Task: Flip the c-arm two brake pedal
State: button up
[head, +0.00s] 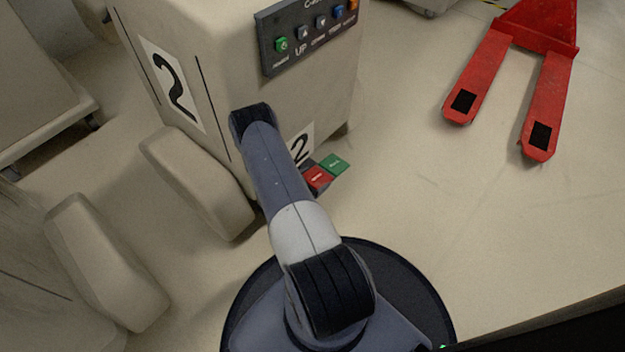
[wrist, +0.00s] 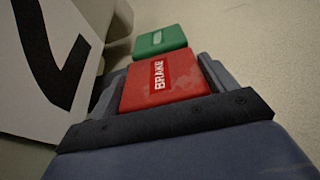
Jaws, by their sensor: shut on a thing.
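The cart labelled 2 (head: 225,60) stands upper left of centre in the head view. Low at its side are a red pedal (head: 319,178) and a green pedal (head: 334,163). In the wrist view the red pedal (wrist: 163,82) reads BRAKE, and the green pedal (wrist: 160,40) is just beyond it. My gripper (wrist: 162,88) has one finger on each side of the red brake pedal and is shut on it. In the head view my arm hides part of the cart's lower side, and the fingers are mostly hidden.
A panel with several coloured buttons (head: 310,36) is on the cart's upper side. A red pallet jack (head: 545,75) stands at the upper right. Covered beige parts (head: 105,262) lie at the left. The floor (head: 430,200) right of the pedals is clear.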

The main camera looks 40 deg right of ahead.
jog(key=o, duration=1.3)
jog(key=shift+o, duration=0.2)
jog(key=p+v, duration=0.3)
jog(key=v, duration=0.8)
jog(key=shift+d, duration=0.1)
